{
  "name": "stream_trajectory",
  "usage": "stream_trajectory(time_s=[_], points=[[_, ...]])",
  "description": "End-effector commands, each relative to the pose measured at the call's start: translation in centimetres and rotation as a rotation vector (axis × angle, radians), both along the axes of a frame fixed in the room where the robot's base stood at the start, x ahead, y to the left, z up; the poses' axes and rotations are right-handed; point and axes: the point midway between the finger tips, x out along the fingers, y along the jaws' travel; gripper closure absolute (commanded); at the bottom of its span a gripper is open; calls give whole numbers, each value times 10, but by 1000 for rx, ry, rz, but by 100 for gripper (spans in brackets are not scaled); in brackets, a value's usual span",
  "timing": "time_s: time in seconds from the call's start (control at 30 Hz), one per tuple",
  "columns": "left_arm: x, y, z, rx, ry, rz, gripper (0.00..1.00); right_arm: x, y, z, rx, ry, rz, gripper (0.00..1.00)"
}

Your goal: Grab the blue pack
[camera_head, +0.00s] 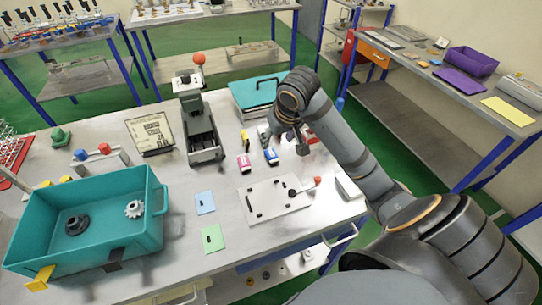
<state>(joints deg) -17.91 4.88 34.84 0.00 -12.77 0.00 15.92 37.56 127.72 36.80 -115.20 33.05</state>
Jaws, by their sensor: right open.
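The small blue pack (271,156) with a white part stands on the grey table, right of a pink-and-white pack (244,163). My right gripper (286,142) is above and behind the blue pack, close to it in the picture, with its fingers pointing down. It is open, and I see nothing between its fingers. The height gap between the gripper and the pack is hard to judge. My left gripper is not in view.
A grey machine with a red knob (203,128) stands left of the packs. A teal case (258,92) lies behind. A white plate with a red-knobbed lever (275,203) is in front. A teal bin (148,240) with gears fills the front left.

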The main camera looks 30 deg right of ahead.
Motion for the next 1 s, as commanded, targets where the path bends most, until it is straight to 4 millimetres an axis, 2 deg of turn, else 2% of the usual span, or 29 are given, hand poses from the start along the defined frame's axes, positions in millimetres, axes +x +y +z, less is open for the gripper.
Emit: stream_trajectory(time_s=[0.13,0.37,0.53,0.8,1.0], points=[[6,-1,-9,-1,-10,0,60,3,0,-11,2,-1,0,42],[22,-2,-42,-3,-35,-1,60,17,-3,-50,3,-1,-1,42],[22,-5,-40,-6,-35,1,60,20,-4,-50,1,0,1,42],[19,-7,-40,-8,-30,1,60,33,-6,-90,3,2,0,42],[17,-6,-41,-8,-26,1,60,36,-8,-97,-1,-1,1,42]])
